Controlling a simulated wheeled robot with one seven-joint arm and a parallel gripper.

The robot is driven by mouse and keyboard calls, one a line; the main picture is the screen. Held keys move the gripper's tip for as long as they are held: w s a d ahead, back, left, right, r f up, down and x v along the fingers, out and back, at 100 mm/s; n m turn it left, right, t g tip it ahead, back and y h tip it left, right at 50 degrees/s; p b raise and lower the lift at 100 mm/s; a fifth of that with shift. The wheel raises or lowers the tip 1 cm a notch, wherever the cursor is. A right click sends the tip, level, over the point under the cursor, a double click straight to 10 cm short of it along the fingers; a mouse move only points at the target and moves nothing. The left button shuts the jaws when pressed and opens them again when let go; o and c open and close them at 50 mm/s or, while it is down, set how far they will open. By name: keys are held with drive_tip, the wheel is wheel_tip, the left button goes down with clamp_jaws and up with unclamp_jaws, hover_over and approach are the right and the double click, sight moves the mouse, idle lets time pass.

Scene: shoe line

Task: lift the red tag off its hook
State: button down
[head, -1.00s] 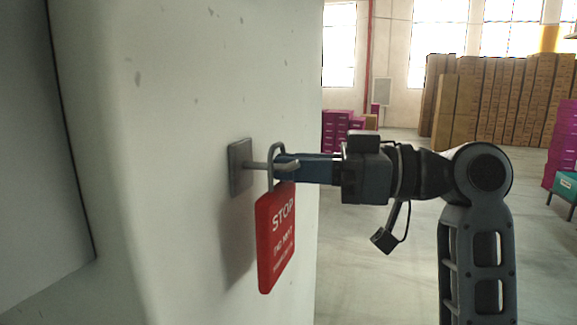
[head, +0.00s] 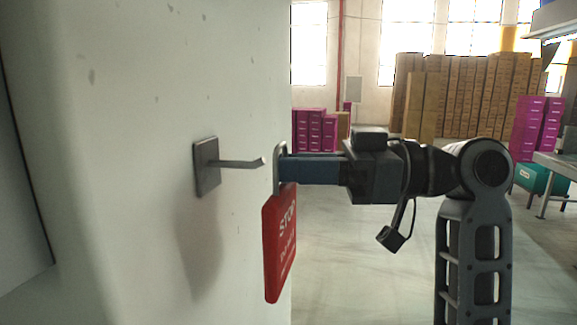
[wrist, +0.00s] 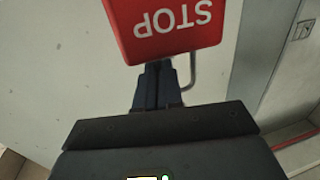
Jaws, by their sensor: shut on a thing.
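The red tag (head: 279,245) with white STOP lettering hangs below my gripper (head: 283,167) in the head view, its grey loop around or beside the fingertips. My gripper is shut on the tag at its loop. The hook (head: 236,163) is a grey peg with an upturned tip on a square plate on the pale wall. The hook is bare, and the tag's loop is apart from it, just to the right of its tip. In the wrist view the tag (wrist: 165,25) shows upside down beyond the shut fingers. The exact grip on the loop is partly hidden.
The pale panel (head: 150,100) bearing the hook fills the left side. Open floor (head: 370,270) lies to the right. Magenta boxes (head: 315,130), stacked brown cartons (head: 470,95) and a table (head: 556,165) stand farther back.

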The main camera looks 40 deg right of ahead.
drive_tip(key=shift+v, duration=1.35)
drive_tip(key=shift+s+f, duration=0.1)
drive_tip(key=shift+s, duration=0.05)
